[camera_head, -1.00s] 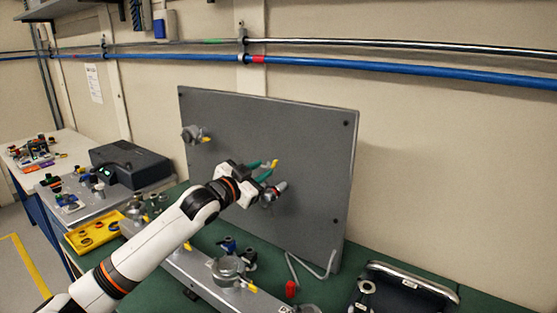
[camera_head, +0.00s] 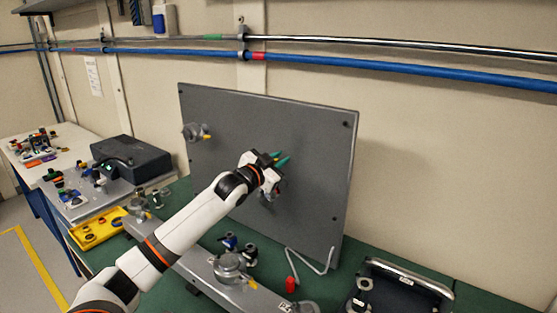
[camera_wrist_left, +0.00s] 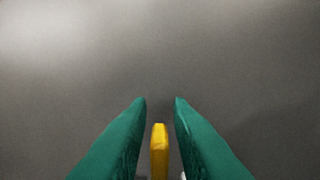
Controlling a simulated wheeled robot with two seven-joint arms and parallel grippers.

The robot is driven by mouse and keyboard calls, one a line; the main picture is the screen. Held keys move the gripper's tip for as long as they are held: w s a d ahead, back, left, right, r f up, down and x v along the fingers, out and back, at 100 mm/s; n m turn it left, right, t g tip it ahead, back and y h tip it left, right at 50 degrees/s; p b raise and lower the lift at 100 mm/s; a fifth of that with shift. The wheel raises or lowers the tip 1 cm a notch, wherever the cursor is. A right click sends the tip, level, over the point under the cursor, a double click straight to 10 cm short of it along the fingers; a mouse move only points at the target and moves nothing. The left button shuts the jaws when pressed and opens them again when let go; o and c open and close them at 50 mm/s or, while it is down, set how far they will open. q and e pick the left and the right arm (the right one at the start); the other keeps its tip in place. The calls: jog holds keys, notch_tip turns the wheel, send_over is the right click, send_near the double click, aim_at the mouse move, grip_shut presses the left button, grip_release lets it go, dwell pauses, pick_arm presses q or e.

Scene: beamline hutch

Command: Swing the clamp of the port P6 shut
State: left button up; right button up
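My left gripper (camera_head: 282,159) is at the grey upright panel (camera_head: 225,115), just above a metal port (camera_head: 268,196) that is partly hidden behind it. In the left wrist view, its two green fingers (camera_wrist_left: 159,103) are apart. A yellow clamp lever (camera_wrist_left: 159,150) stands between them, with a gap on both sides. The head view does not show this lever. A second port (camera_head: 190,132) with a yellow lever (camera_head: 206,132) is at the panel's upper left. No port label is readable. My right gripper is not in view.
Below the panel, a grey rail bears a round metal fitting (camera_head: 229,267). A yellow tray (camera_head: 97,232) is at left. The panel's right side is clear.

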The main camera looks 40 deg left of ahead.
pick_arm(q)
grip_shut()
jog(key=shift+d, duration=0.15)
jog(key=shift+w+d+f+m, duration=0.1)
jog(key=shift+d+f+m, duration=0.25)
jog(key=shift+d+m, duration=0.25)
jog(key=shift+w+d+f+m, duration=0.1)
jog(key=shift+d+f+m, duration=0.25)
jog(key=shift+m, duration=0.35)
jog(key=shift+d+f+m+b, duration=0.5)
jog(key=shift+d+m, duration=0.1)
jog(key=shift+m, duration=0.3)
jog(key=f+m, duration=0.1)
jog(key=d+f+m, duration=0.1)
jog(key=shift+w+d+m+b, duration=0.1)
jog(key=shift+d+m+b, duration=0.2)
jog(key=shift+m+b, duration=0.1)
jog(key=f+m, duration=0.1)
jog(key=d+f+m+b, duration=0.1)
jog(key=m, duration=0.1)
jog(key=shift+f, duration=0.4)
jog(key=shift+d+f+m+b, duration=0.2)
jog(key=shift+f+m+b, duration=0.35)
jog(key=shift+f+m, duration=0.7)
jog(key=shift+r+m, duration=0.1)
jog(key=shift+m, duration=0.15)
